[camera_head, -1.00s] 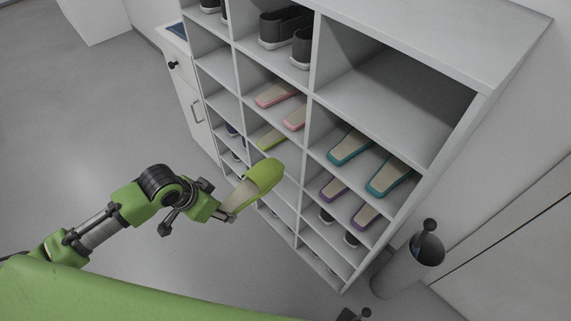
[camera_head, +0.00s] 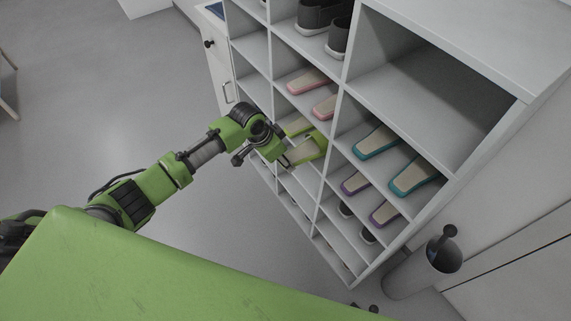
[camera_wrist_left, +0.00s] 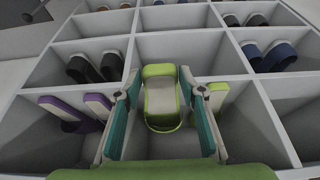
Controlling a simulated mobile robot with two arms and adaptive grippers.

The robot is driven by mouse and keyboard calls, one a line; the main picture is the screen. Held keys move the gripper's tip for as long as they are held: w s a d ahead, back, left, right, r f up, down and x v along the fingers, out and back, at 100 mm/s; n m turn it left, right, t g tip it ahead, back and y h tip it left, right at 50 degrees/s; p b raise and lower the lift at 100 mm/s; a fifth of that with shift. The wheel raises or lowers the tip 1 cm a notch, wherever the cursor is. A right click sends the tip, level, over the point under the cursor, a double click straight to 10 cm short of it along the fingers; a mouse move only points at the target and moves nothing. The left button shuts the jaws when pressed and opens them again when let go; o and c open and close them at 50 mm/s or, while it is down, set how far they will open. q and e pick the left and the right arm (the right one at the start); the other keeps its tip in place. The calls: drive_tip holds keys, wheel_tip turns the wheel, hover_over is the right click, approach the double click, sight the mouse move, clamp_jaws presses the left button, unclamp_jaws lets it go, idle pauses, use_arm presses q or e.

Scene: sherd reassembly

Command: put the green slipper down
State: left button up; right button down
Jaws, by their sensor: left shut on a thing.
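A lime-green slipper (camera_head: 311,147) with a beige sole is held by my left gripper (camera_head: 287,160) at the mouth of a cubby in the shelf. In the left wrist view, the held slipper (camera_wrist_left: 161,97) lies between the teal finger pads of the left gripper (camera_wrist_left: 162,125), which is shut on it. A matching green slipper (camera_head: 297,127) lies in the shelf beside it; it also shows in the wrist view (camera_wrist_left: 215,96), partly behind a finger. I cannot tell whether the held slipper touches the shelf floor. Only small dark parts, possibly of my right gripper, show at the bottom edge.
The white shelf (camera_head: 460,62) has thin dividers close around the gripper. Pink slippers (camera_head: 308,80), teal slippers (camera_head: 377,141), purple slippers (camera_head: 384,214) and dark shoes fill nearby cubbies. A grey bin (camera_head: 420,270) stands at the right.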

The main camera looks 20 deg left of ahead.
use_arm(q)
drive_tip(key=shift+w+d, duration=0.3)
drive_tip(key=shift+f, duration=1.75)
drive_tip(key=o, duration=1.2)
drive_tip(key=shift+c, duration=0.2)
drive_tip(key=p+v, duration=0.1)
drive_tip(key=v, duration=1.1)
